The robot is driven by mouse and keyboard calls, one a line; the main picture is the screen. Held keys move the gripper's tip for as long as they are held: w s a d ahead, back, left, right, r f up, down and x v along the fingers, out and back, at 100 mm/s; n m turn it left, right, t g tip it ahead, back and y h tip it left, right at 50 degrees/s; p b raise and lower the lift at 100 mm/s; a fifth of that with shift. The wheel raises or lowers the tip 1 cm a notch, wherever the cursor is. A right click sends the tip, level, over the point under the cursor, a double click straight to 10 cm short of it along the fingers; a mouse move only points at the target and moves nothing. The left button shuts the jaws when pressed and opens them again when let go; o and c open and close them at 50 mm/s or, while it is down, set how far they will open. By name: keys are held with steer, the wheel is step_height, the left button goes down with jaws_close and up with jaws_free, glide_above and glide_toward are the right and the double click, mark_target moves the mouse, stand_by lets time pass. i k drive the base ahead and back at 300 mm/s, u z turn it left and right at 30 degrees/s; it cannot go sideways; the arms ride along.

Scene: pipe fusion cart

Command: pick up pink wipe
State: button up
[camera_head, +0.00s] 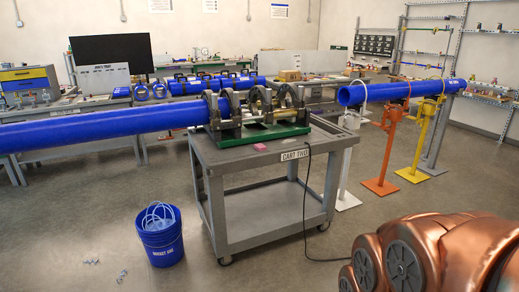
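A small pink item (260,147), which looks like the pink wipe, lies on the grey top of the cart (222,155) labelled "CART TWO". It is close to the cart's front edge, in front of the green base of the fusion machine (262,132). My copper-coloured arm shows at the lower right, well apart from the cart. My gripper is not in this view.
A long blue pipe (100,129) runs from the left into the clamps. Another blue pipe (390,92) rests on orange and yellow stands at the right. A blue bucket (160,240) stands on the floor left of the cart. Floor in front is mostly clear.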

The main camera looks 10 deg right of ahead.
mark_target(261, 147)
steer(key=k, duration=1)
steer(key=z, duration=0.65)
steer(key=i, duration=4.9)
steer(key=u, duration=3.45)
